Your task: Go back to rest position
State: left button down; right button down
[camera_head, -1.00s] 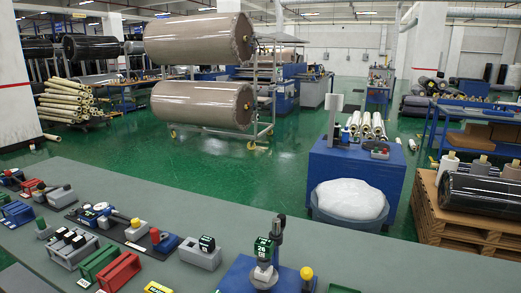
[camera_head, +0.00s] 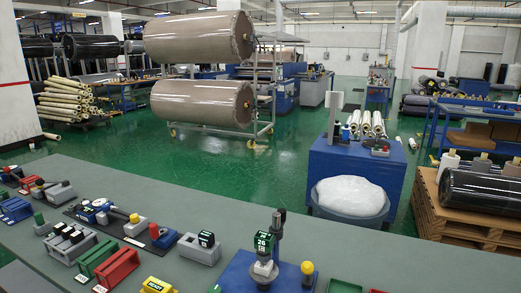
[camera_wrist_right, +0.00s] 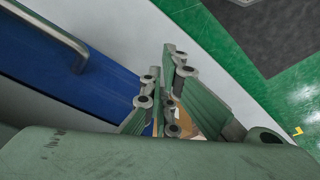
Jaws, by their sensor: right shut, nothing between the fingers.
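My right gripper (camera_wrist_right: 168,100) shows in the right wrist view, its green fingers with grey joints shut and empty. Beside it are a blue panel with a metal handle and a white edge, apart from the fingers as far as I can tell. Neither gripper shows in the head view. My left gripper is not seen in any view.
A grey-green table (camera_head: 400,262) spans the front, with tool blocks, a red bin (camera_head: 118,266) and a blue fixture under a green-white block (camera_head: 264,242). Beyond are a blue cabinet (camera_head: 350,170), a white-filled tub (camera_head: 347,200), wooden pallets (camera_head: 450,220), wrapped rolls (camera_head: 200,103) and open green floor (camera_head: 230,165).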

jog(key=s+f+b, duration=0.3)
jog(key=f, duration=1.4)
jog(key=s+d+f+g+b, duration=0.2)
jog(key=s+d+f+b, duration=0.1)
jog(key=s+f, duration=1.4)
notch_tip(320, 180, down, 4)
jog(key=shift+s+d+r+b, duration=0.15)
jog(key=shift+b, duration=0.4)
